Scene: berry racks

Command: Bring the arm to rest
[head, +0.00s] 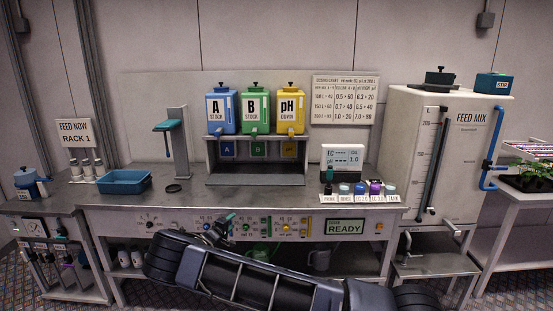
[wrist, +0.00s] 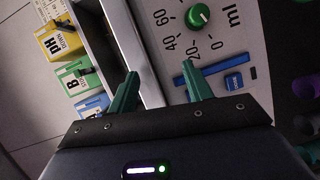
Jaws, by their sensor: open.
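My gripper (wrist: 160,90) shows in the wrist view with its two green fingers spread apart and nothing between them. Its fingers point toward the bench's front panel, near a green dial knob (wrist: 199,16) with a scale marked in ml and a blue button (wrist: 234,82). In the head view my arm stretches low across the front of the bench. There my gripper (head: 222,225) is small and partly hidden, close to the panel's left-middle dials.
The bench (head: 190,200) holds a blue tray (head: 124,182), a dispenser stand (head: 178,145), a shelf (head: 255,160) with blue, green and yellow stock bottles, a meter (head: 342,160) and small bottles. A panel display (head: 345,228) reads READY. A feed mix tank (head: 440,150) stands right.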

